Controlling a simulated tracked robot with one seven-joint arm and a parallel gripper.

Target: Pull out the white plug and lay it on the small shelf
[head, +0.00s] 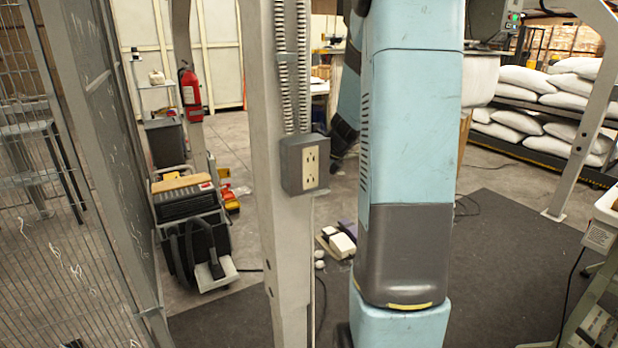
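A grey outlet box (303,165) with a beige double socket is fixed to a pale upright post (262,120), left of my blue arm. Both socket faces look empty, and I cannot make out a white plug in them. No white plug is clearly visible elsewhere; my arm hides part of the scene. I cannot tell which surface is the small shelf. My gripper is not in view; only my blue and grey arm links show, close to the camera and right of the post.
A wire mesh fence (60,220) stands at left. White sacks (565,95) are stacked on racks at right. A labelled machine (602,232) stands at the right edge. Dark matting (500,260) is mostly clear.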

